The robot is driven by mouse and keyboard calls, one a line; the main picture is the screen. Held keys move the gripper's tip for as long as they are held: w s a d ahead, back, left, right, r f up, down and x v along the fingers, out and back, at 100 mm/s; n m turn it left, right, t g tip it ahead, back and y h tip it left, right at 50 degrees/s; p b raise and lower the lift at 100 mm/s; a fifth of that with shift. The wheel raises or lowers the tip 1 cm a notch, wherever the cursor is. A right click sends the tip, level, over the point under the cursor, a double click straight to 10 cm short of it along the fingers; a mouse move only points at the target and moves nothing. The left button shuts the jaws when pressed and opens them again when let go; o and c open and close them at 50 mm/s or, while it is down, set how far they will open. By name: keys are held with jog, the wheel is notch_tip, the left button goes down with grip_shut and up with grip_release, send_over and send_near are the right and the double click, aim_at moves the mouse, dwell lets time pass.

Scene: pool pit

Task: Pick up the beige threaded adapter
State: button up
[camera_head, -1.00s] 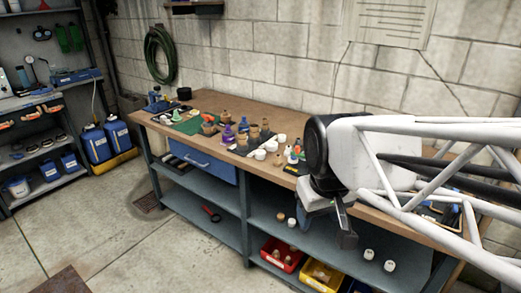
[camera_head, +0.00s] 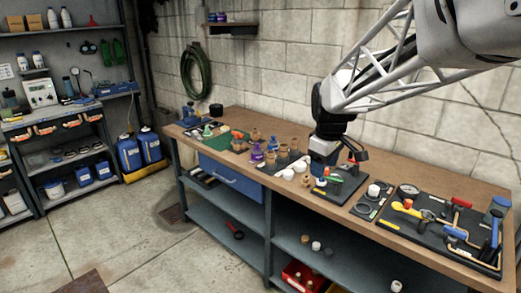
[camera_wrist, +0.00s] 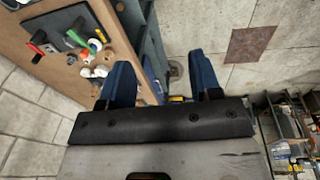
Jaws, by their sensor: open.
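Several tan and beige fittings (camera_head: 283,150) stand in a group on the workbench, left of my gripper in the head view. I cannot tell which one is the beige threaded adapter. My gripper (camera_wrist: 160,72) is open, with two blue fingers wide apart and nothing between them in the wrist view. In the head view my gripper (camera_head: 322,168) hangs low over the bench, its fingertips unclear.
A larger tool board (camera_head: 440,232) lies farther right. Purple bottles (camera_head: 257,153) stand beside the tan fittings. The lower shelf holds small fittings (camera_head: 305,238) and a red bin (camera_head: 298,276).

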jog(key=w+d+f+n, duration=0.1)
jog(key=w+f+n, duration=0.25)
jog(key=w, duration=0.65)
jog(key=w+d+f+n, duration=0.15)
jog(key=w+f, duration=0.25)
jog(key=w, duration=0.5)
jog(key=n+g, duration=0.1)
jog(key=n, duration=0.5)
send_over(306, 177)
jog(key=f, duration=1.1)
jog(key=shift+s, duration=0.4)
jog(key=shift+w+d+f, duration=0.1)
jog(key=shift+w+f, duration=0.25)
jog(key=shift+w, duration=0.05)
jog(key=shift+f, duration=1.3)
jog(key=shift+w+f, duration=0.1)
jog(key=shift+f, duration=2.5)
